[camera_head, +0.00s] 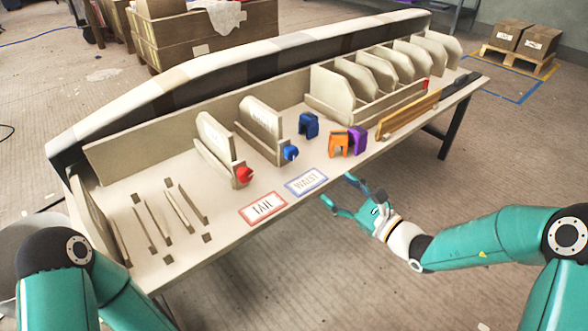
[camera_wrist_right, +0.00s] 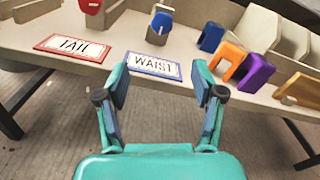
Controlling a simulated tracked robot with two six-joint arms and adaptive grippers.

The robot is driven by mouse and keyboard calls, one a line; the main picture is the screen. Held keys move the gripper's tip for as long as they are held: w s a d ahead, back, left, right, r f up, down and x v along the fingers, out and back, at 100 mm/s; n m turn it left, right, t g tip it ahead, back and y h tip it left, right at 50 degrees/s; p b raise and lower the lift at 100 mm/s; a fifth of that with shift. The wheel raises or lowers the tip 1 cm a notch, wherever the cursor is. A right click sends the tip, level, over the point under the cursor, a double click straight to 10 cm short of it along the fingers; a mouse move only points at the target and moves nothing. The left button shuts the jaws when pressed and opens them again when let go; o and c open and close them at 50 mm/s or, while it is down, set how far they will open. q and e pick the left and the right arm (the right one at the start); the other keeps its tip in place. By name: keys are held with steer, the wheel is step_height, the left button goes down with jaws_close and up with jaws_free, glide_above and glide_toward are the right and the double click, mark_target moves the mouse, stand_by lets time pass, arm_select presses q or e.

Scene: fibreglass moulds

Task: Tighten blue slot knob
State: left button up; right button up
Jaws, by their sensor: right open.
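The blue slot knob (camera_head: 291,153) sits on the front end of the slot behind the blue-bordered WAIST label (camera_head: 306,181). In the right wrist view the blue knob (camera_wrist_right: 161,22) is at the top centre, beyond the WAIST label (camera_wrist_right: 152,65). My right gripper (camera_head: 340,191) is open and empty, in front of the table edge and short of the label and knob. Its two fingers (camera_wrist_right: 160,84) stand wide apart in the right wrist view. My left arm shows at the lower left, but its gripper is not in view.
A red knob (camera_head: 243,175) and red-bordered TAIL label (camera_head: 262,208) are left of the blue ones. Blue (camera_head: 308,125), orange (camera_head: 339,143) and purple (camera_head: 357,139) blocks stand to the right on the table (camera_head: 190,255). A wooden piece (camera_head: 408,114) lies beyond them.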

mark_target(293, 155)
steer(key=b+x, duration=0.4)
steer(key=x, duration=1.1)
steer(key=shift+w, duration=0.3)
steer(key=shift+w+a+r, duration=0.1)
steer(key=shift+w+a, duration=0.3)
steer(key=shift+w, duration=0.05)
steer(key=shift+c, duration=0.4)
steer(key=c, duration=1.1)
steer(key=shift+o, duration=0.2)
